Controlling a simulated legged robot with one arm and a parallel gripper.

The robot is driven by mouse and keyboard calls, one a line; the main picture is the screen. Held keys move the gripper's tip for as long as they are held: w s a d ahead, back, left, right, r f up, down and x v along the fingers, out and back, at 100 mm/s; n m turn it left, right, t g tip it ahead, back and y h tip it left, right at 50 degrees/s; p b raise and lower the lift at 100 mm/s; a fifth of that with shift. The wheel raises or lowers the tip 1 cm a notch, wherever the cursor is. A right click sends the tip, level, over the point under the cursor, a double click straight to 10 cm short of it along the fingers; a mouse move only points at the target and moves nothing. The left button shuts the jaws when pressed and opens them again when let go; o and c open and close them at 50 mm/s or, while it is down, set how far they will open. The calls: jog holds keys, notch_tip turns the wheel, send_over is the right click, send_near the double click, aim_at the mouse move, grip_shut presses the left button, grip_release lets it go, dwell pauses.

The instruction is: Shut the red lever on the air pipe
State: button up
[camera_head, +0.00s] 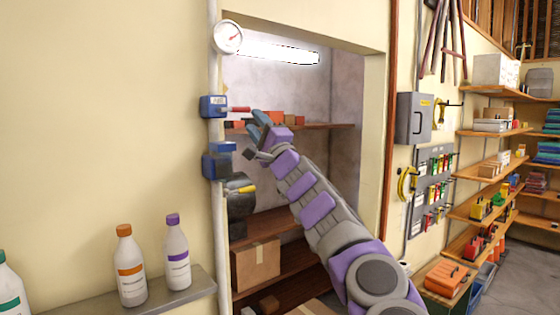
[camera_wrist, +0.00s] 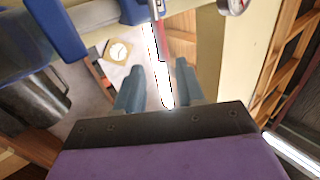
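The red lever (camera_head: 238,110) sticks out to the right, roughly level, from a blue valve body (camera_head: 213,106) on the upright air pipe (camera_head: 214,70). My gripper (camera_head: 256,124) is just right of and below the lever's end in the head view. In the wrist view my gripper (camera_wrist: 158,72) is open, with its two blue-grey fingers apart. The red lever (camera_wrist: 154,40) runs from the blue valve body (camera_wrist: 133,10) toward the gap between them. A bright white strip overlaps its near part, so I cannot tell whether a finger touches it.
A round gauge (camera_head: 228,37) sits above the valve. A second blue fitting (camera_head: 219,161) and a dark fitting with a yellow part (camera_head: 240,187) are below it. Bottles stand on a shelf (camera_head: 188,284) at lower left. A shelved recess with a cardboard box (camera_head: 256,263) lies behind my arm.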

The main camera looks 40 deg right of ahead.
jog(key=b+v, duration=0.6)
jog(key=v, duration=0.5)
jog(key=shift+d+f, duration=0.15)
jog(key=shift+d, duration=0.05)
dwell(0.4)
